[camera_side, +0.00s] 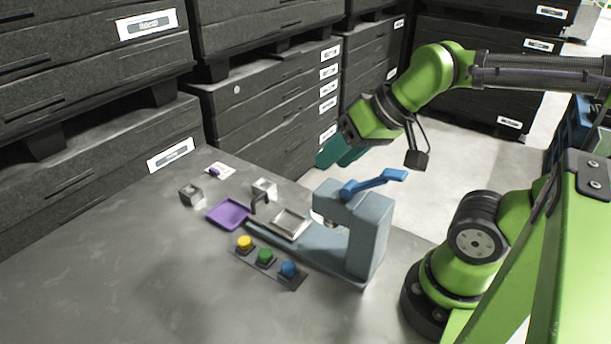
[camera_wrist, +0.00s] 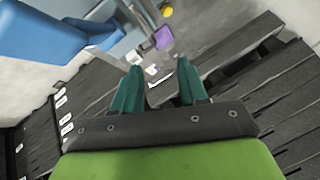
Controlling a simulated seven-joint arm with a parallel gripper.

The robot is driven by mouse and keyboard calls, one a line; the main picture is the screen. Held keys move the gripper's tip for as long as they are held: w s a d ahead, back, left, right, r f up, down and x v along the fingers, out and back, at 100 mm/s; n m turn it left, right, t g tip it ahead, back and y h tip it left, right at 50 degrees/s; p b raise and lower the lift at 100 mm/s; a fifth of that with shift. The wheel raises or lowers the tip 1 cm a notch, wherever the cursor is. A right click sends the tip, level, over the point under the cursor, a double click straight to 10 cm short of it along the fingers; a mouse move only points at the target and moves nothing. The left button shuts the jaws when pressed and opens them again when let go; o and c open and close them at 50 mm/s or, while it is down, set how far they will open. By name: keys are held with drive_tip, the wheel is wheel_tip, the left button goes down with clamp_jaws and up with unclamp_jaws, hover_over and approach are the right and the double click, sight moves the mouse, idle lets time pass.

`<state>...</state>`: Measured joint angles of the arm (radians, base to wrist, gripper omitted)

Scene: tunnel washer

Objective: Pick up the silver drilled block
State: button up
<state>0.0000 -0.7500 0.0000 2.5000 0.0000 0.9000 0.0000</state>
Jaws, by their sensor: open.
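A small silver block (camera_side: 191,194) with a dark spot on it sits on the grey table, left of the purple tray. A second silver block (camera_side: 264,187) sits behind a dark hooked part near the press. The picture is too small to tell for certain which one is drilled. My gripper (camera_side: 340,150) hangs above and beyond the table's far right edge, higher than the blocks and apart from them. In the wrist view its two teal fingers (camera_wrist: 157,78) are spread, with nothing held between them. Small pale items show beyond the fingertips but are unclear.
A grey-blue press (camera_side: 365,230) with a blue lever (camera_side: 375,183) stands on the right. Nearby are a purple tray (camera_side: 228,213), a silver tray (camera_side: 290,222) and yellow, green and blue buttons (camera_side: 265,257). Black crates (camera_side: 265,100) stand behind. The table's left front is clear.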

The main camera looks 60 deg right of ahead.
drive_tip(key=o, duration=0.6)
drive_tip(key=shift+o, duration=0.2)
drive_tip(key=shift+w+d+f+g, duration=0.2)
drive_tip(key=shift+w+f+g, duration=0.3)
drive_tip(key=shift+w+f, duration=0.25)
drive_tip(key=w+d+f+g, duration=0.1)
drive_tip(key=w+d+g, duration=0.2)
drive_tip(key=w, duration=0.8)
drive_tip(key=n+g+h, duration=0.2)
drive_tip(key=n+g, duration=0.1)
drive_tip(key=n, duration=0.1)
hover_over(264, 185)
wheel_tip(264, 185, down, 16)
drive_tip(key=shift+w+a+f, duration=0.1)
drive_tip(key=shift+a+f, duration=0.05)
drive_tip(key=shift+f, duration=2.7)
